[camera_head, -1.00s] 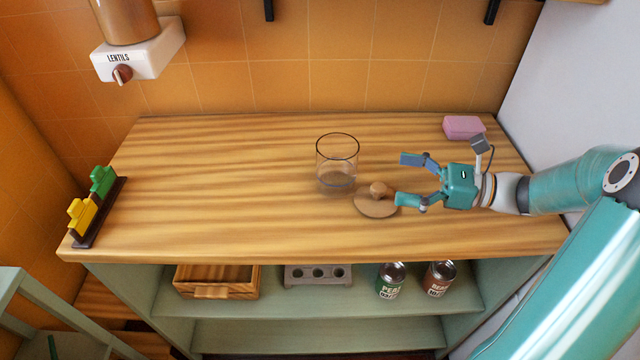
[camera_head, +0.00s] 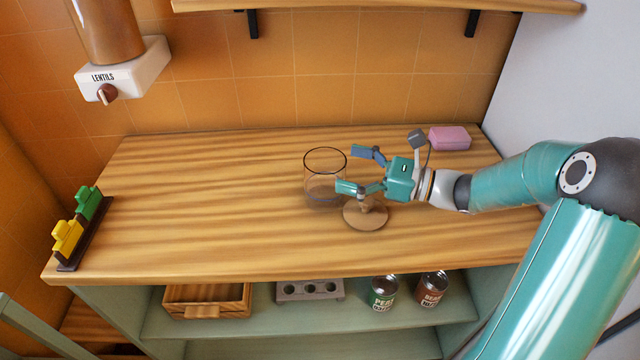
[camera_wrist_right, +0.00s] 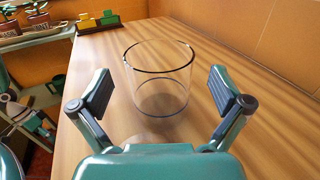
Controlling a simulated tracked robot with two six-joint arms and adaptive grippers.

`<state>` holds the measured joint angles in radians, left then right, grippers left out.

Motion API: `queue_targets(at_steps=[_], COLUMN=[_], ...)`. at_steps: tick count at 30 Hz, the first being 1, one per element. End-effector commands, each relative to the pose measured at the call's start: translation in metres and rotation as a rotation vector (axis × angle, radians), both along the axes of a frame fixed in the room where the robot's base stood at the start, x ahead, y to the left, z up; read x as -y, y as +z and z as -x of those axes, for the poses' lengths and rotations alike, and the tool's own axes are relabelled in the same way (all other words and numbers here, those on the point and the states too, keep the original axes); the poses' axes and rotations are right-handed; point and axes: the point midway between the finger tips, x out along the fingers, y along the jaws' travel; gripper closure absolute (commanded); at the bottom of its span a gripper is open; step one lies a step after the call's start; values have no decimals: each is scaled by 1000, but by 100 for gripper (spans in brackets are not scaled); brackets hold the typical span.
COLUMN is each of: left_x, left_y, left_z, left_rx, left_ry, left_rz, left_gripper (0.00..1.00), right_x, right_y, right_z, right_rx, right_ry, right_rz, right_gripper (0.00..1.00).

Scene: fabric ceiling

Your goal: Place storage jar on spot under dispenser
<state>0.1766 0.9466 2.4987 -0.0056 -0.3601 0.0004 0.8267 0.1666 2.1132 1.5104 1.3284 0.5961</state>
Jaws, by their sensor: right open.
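The storage jar (camera_head: 325,180) is a clear glass cylinder standing upright and open on the wooden counter. In the right wrist view the jar (camera_wrist_right: 160,85) stands ahead of and between the open fingers. My right gripper (camera_head: 356,170) is open and empty, just right of the jar, its fingertips close to the glass; I cannot tell if they touch. A round wooden lid with a knob (camera_head: 366,216) lies on the counter below the gripper, partly hidden by a finger. The dispenser (camera_head: 122,68), labelled LENTILS, hangs on the wall at upper left.
A pink block (camera_head: 449,138) lies at the back right of the counter (camera_head: 200,210). Yellow and green clips stand in a dark holder (camera_head: 85,246) at the left edge. The counter's middle left is clear. Cans (camera_head: 383,293) and a wooden tray (camera_head: 207,311) are on the shelf below.

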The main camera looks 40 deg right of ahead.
Motion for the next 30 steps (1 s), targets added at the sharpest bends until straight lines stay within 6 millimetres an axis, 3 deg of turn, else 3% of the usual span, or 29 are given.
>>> queue_targets(at_steps=[10,20,30], left_x=[0,0,0], left_y=[10,10,10], left_z=[0,0,0], left_rx=[0,0,0], left_ry=[0,0,0], left_rz=[0,0,0], left_gripper=[0,0,0], right_x=[-26,-29,-29], right_y=[3,2,2], right_z=[-35,-41,-41], right_rx=[0,0,0], right_ry=[3,-1,0], right_rz=[-1,0,0], right_gripper=[0,0,57])
